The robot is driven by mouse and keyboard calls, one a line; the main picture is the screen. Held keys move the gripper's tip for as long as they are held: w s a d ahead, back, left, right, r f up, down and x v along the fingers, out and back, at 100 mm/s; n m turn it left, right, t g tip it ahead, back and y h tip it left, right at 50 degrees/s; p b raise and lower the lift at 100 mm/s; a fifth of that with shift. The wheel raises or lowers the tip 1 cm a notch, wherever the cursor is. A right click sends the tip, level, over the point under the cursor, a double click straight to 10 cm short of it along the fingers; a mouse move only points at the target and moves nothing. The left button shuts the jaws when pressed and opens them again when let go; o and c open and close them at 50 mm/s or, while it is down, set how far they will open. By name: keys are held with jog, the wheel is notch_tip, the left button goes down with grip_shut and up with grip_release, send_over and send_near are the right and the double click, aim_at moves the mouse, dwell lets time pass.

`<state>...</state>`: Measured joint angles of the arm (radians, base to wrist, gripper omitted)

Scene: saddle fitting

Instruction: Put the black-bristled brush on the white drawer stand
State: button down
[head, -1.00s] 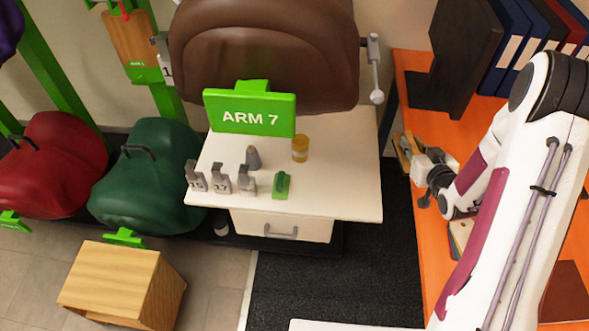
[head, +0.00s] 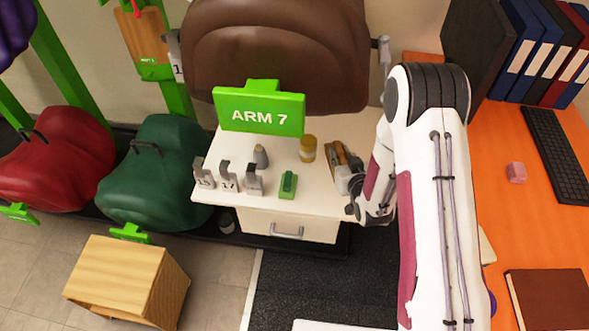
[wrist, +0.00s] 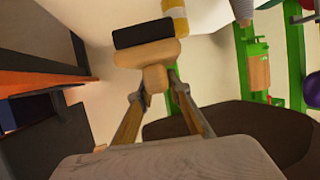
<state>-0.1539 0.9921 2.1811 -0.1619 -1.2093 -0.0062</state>
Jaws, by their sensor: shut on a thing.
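The black-bristled brush (wrist: 148,54) shows in the wrist view as a pale wooden block with a dark bristle strip and a short neck. My gripper (wrist: 155,100) is shut on it, with a finger on each side. In the head view the brush (head: 334,153) and my gripper (head: 347,176) are at the right part of the white drawer stand (head: 310,206). I cannot tell whether the brush touches the top. My gripper partly hides the brush there.
On the stand are an amber jar (head: 308,150), a grey cone (head: 261,157), a green block (head: 288,184) and several grey numbered holders (head: 228,176). A green ARM 7 sign (head: 259,110) and brown saddle (head: 275,55) are behind. The orange desk (head: 500,220) is right.

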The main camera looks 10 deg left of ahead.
jog(key=s+a+f+h, duration=0.1)
jog(key=s+a+f, duration=0.25)
jog(key=a, duration=0.55)
jog(key=m+h, duration=0.3)
jog(key=m, duration=0.1)
send_over(322, 193)
jog(key=shift+t, duration=0.4)
jog(key=shift+f, duration=2.9)
jog(key=shift+f, duration=0.1)
jog(key=shift+s+f, duration=0.1)
jog(key=shift+f, duration=1.9)
jog(key=shift+f, duration=0.1)
